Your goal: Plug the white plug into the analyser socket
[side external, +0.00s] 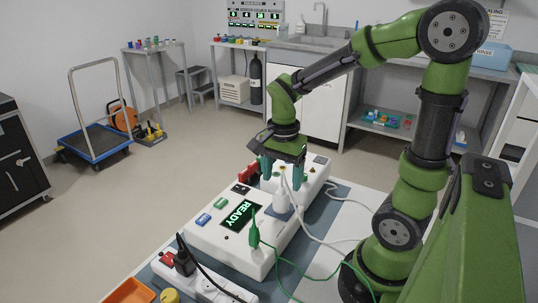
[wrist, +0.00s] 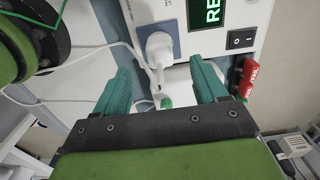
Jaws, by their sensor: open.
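The white plug (wrist: 160,48) stands on a blue socket plate (wrist: 174,27) on top of the white analyser case (side external: 202,237). It looks seated there, though its pins are hidden. It also shows in the side external view (side external: 282,200) with its white cable running off. My gripper (wrist: 161,67) is open, its teal fingers spread wide. In the side external view my gripper (side external: 281,183) hangs just behind and above the plug. Nothing is gripped. In the wrist view, the plug is beyond the fingertips, and its cable passes between the fingers.
A lit READY display (side external: 237,214) and red connectors (wrist: 246,76) are close by on the case. A green plug (side external: 253,236) with a green cable stands in front. A power strip (side external: 205,287) holds a black plug (side external: 184,262). An orange tray (side external: 130,291) lies at the front left.

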